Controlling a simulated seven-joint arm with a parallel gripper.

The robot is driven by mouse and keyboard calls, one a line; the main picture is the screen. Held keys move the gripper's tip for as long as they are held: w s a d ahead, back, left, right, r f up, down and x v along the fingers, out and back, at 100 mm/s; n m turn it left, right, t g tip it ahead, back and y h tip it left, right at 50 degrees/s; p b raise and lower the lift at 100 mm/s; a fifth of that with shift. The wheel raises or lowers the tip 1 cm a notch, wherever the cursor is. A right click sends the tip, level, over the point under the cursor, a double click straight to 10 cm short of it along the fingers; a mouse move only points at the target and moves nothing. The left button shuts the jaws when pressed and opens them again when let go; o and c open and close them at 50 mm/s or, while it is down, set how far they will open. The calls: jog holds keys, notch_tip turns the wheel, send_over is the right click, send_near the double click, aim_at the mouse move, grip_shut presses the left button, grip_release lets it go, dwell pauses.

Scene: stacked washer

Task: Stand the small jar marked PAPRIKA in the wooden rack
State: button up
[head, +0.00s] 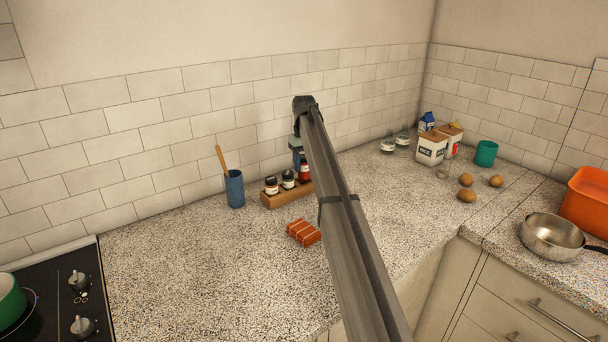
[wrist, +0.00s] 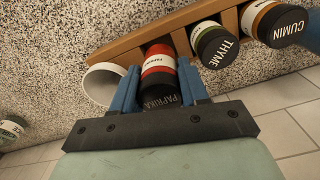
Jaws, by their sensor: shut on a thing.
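The PAPRIKA jar (wrist: 159,72) has a red label and a black lid. It stands between the two blue fingers of my gripper (wrist: 160,77), which is shut on it. In the head view the red jar (head: 305,171) shows at the right end of the wooden rack (head: 271,200), below my gripper (head: 300,158). In the wrist view the jar overlaps the rack (wrist: 128,43). Its base is hidden, so I cannot tell whether it rests on the rack's floor. The THYME jar (wrist: 213,45) and CUMIN jar (wrist: 282,25) stand in the rack beside it.
A white round open vessel (wrist: 88,84) is close beside one finger. A blue cup (head: 235,189) with a wooden spoon is left of the rack. An orange-red packet (head: 303,233) lies in front. The tiled wall is close behind. The counter front left is clear.

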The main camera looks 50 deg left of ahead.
aim_at(304, 173)
jog(key=shift+f, duration=2)
jog(key=o, duration=0.8)
jog(key=shift+f, duration=0.15)
notch_tip(304, 173, up, 12)
jog(key=shift+r, duration=0.2)
